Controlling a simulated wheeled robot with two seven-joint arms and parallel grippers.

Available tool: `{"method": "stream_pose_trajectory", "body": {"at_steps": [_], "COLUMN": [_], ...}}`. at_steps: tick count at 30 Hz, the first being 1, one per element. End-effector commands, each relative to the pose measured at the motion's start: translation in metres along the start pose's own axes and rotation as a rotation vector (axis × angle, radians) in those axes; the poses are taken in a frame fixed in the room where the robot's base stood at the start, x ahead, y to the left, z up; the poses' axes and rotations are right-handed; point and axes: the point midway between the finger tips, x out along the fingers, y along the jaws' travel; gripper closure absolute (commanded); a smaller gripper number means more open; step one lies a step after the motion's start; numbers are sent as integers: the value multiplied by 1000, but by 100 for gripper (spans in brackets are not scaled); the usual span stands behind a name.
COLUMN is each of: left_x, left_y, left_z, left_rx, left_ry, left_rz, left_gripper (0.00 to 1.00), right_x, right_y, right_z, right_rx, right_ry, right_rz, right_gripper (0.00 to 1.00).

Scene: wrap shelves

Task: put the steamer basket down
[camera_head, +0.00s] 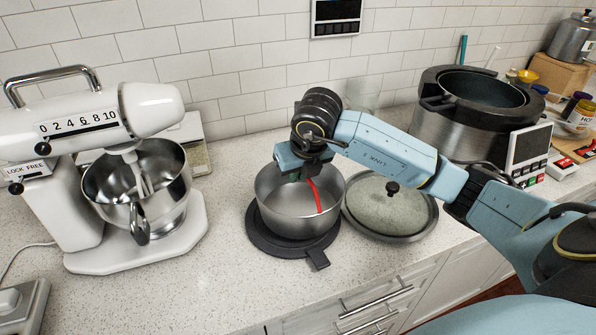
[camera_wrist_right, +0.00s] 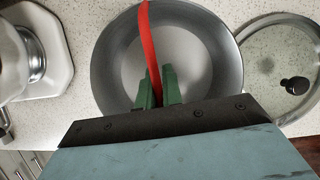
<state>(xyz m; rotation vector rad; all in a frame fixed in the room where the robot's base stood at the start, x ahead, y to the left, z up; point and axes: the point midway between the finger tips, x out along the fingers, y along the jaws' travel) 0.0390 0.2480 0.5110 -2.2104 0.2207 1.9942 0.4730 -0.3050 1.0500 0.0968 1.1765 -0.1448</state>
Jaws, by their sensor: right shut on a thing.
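A round silver metal pan (camera_head: 275,207) sits on a black round base (camera_head: 262,243) on the counter. It also fills the middle of the right wrist view (camera_wrist_right: 112,75). My right gripper (camera_head: 308,175) is over the pan's opening. Its green fingers (camera_wrist_right: 158,88) are closed around a thin red strip (camera_wrist_right: 148,40), which in the head view (camera_head: 318,197) hangs down into the pan. I cannot make out a separate steamer basket, or whether the strip is joined to the pan. My left gripper is not in view.
A glass lid (camera_head: 390,222) with a black knob lies right of the pan. A white stand mixer (camera_head: 75,190) with a steel bowl stands left. A large dark-rimmed cooker (camera_head: 455,125) stands back right. The counter between mixer and pan is clear.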

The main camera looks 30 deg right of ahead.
Motion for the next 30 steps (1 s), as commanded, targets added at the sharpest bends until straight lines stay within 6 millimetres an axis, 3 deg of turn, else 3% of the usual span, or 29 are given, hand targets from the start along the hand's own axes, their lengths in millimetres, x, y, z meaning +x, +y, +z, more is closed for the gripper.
{"method": "stream_pose_trajectory", "body": {"at_steps": [8,9,14,24,30], "left_x": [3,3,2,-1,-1], "left_y": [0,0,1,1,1], "left_z": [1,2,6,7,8], "left_rx": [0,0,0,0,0], "left_ry": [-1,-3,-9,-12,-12], "left_rz": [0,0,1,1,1], "left_gripper": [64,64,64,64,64], "right_x": [2,2,1,-2,-33], "right_y": [0,0,0,0,0], "right_z": [0,0,0,1,2], "right_rx": [0,0,0,0,-2], "right_ry": [-3,-1,-1,-1,-7], "right_rz": [0,0,0,0,0], "right_gripper": [100,90,71,71,71]}}
